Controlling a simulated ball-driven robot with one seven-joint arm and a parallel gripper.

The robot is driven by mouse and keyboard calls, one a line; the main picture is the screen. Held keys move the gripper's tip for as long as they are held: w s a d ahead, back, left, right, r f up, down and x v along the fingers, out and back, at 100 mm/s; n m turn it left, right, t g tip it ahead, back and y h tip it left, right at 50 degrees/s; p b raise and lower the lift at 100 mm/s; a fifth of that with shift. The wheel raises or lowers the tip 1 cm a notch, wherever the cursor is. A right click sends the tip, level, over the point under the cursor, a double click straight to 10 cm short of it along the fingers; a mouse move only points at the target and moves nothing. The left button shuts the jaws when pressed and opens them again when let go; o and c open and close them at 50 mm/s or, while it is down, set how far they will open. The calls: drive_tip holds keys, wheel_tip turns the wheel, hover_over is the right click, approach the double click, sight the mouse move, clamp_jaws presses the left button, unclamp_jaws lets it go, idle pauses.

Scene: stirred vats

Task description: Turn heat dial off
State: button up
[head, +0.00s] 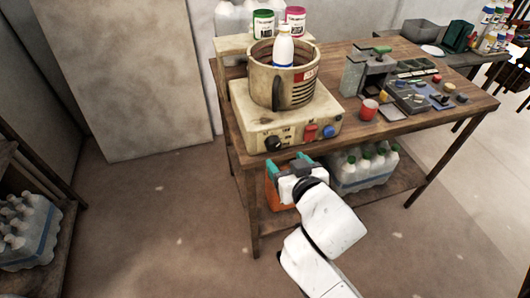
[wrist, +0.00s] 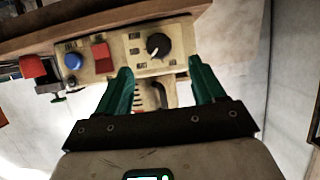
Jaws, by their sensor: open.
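The heat dial is a black round knob (wrist: 157,45) on the front panel of the cream heater box (head: 250,118). In the head view the dial (head: 272,142) is at the left of that panel. A pale mark shows on it, but I cannot tell its setting. My gripper (wrist: 161,68) is open and empty. Its green fingers are spread, and the dial appears just beyond the gap between their tips, apparently untouched. In the head view my gripper (head: 289,166) is in front of and below the panel.
A red switch (head: 310,131) and a blue knob (head: 328,131) share the panel. A dirty pot (head: 262,84) with a white bottle (head: 284,50) in it stands on the heater. The wooden table (head: 365,133) holds a red cup (head: 369,109).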

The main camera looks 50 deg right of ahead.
sight(275, 148)
drive_tip(key=x, duration=0.8)
drive_tip(key=shift+w+d+f, duration=0.2)
drive_tip(key=shift+w+d, duration=0.05)
drive_tip(key=c, duration=1.1)
drive_tip(key=shift+o, duration=0.2)
drive_tip(key=n+g+h, duration=0.1)
drive_tip(key=n, duration=0.1)
drive_tip(key=shift+a+f+n+h, duration=0.1)
drive_tip(key=shift+a+n+h, duration=0.05)
drive_tip(key=shift+n+h, duration=0.25)
drive_tip(key=shift+n+g+h+b, duration=0.3)
drive_tip(key=shift+n+h+b, duration=0.55)
drive_tip(key=shift+n, duration=0.75)
drive_tip(key=shift+h, duration=0.25)
